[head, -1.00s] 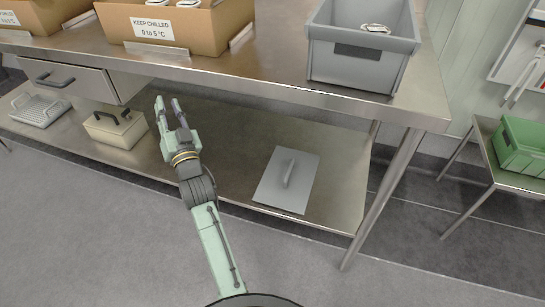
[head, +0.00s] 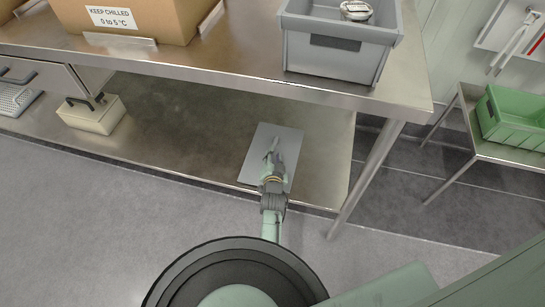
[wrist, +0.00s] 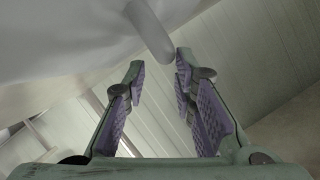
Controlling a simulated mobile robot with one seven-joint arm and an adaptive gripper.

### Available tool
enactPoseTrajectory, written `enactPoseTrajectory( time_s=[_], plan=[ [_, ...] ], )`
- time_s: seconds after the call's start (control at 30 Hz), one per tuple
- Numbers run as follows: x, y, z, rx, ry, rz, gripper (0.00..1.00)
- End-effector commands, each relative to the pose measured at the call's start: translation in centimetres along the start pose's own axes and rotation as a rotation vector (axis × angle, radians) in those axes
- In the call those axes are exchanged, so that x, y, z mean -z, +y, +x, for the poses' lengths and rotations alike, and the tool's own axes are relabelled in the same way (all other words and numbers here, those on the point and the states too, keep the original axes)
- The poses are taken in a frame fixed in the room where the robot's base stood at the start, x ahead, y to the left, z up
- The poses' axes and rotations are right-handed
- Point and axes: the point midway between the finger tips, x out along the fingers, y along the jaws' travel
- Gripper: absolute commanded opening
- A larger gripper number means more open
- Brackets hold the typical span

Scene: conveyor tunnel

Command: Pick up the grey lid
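The grey lid (head: 253,160) lies flat on the lower shelf of the steel table, toward its right end. My gripper (head: 272,157) reaches in from the front, over the lid, and covers part of it and most of its handle. In the wrist view, the two fingers of my gripper (wrist: 160,64) are apart, with purple pads facing each other. The lid's pale handle (wrist: 149,28) comes down from the top, its rounded end close to the gap between the fingertips. I cannot tell whether a finger touches it.
The table top (head: 225,68) overhangs the shelf, carrying a grey crate (head: 335,60) and a cardboard box (head: 135,22). A table leg (head: 365,180) stands right of the lid. A beige lidded box (head: 92,117) sits far left on the shelf (head: 185,125); the shelf between is clear.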

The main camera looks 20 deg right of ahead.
Motion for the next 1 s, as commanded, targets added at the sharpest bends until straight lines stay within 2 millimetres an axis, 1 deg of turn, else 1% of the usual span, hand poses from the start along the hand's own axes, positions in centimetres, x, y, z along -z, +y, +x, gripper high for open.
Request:
enactPoseTrajectory(
  time_s=[0.13, 0.3, 0.43, 0.53, 0.73, 1.0],
  plan=[
    [-0.2, 0.0, 1.2, 0.001, 0.001, 0.000, 0.25],
    [-0.6, -0.2, 4.0, 0.002, 0.003, -0.001, 0.25],
    [-0.5, -0.2, 5.3, 0.001, 0.001, -0.001, 0.25],
    [-0.4, -0.3, 5.6, 0.001, 0.000, -0.001, 0.25],
    [-0.3, -0.4, 5.5, 0.001, 0.000, -0.001, 0.24],
    [-0.3, -0.4, 5.5, 0.001, 0.000, -0.001, 0.06]
  ],
)
